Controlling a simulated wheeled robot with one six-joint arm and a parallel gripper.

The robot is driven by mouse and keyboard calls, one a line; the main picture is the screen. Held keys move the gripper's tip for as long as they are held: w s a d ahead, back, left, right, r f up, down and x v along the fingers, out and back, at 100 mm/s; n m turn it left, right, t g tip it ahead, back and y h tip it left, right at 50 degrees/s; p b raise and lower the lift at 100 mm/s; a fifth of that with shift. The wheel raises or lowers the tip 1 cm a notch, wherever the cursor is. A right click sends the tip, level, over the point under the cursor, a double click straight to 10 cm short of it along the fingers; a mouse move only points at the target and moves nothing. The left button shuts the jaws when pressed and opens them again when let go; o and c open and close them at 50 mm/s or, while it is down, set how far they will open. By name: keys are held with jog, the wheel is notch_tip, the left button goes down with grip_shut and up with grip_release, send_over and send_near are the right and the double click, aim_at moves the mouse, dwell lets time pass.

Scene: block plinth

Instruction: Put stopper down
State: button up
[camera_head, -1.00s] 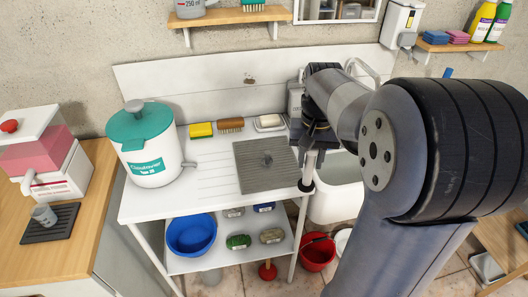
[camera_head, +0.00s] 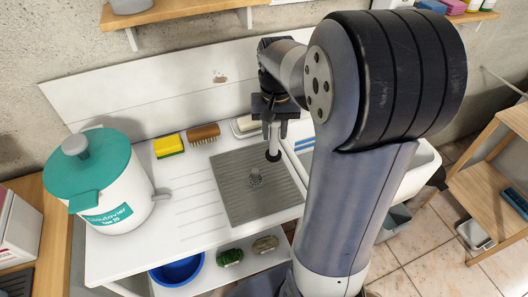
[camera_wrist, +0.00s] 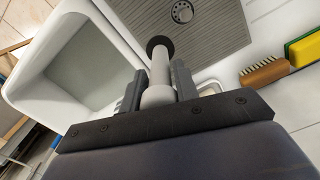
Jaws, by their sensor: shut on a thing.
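The stopper (camera_head: 274,138) is a pale rod with a black round foot. My gripper (camera_head: 273,117) is shut on its upper part and holds it roughly upright, foot down. In the wrist view the stopper (camera_wrist: 160,66) stands out between the fingers (camera_wrist: 157,92). Its foot appears over the right edge of the grey ribbed drain mat (camera_head: 233,203), near the far right corner. I cannot tell whether the foot touches the surface.
A white basin (camera_wrist: 85,60) lies beside the mat. A yellow sponge (camera_head: 168,146), a brown brush (camera_head: 203,134) and a soap dish (camera_head: 246,127) line the back. A teal-lidded pot (camera_head: 117,190) stands left. The ribbed white drainboard (camera_head: 185,200) is clear.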

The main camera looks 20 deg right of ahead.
aim_at(274, 147)
notch_tip(274, 147, down, 6)
jog(key=shift+f, duration=0.25)
jog(key=shift+f, duration=0.1)
jog(key=o, duration=1.1)
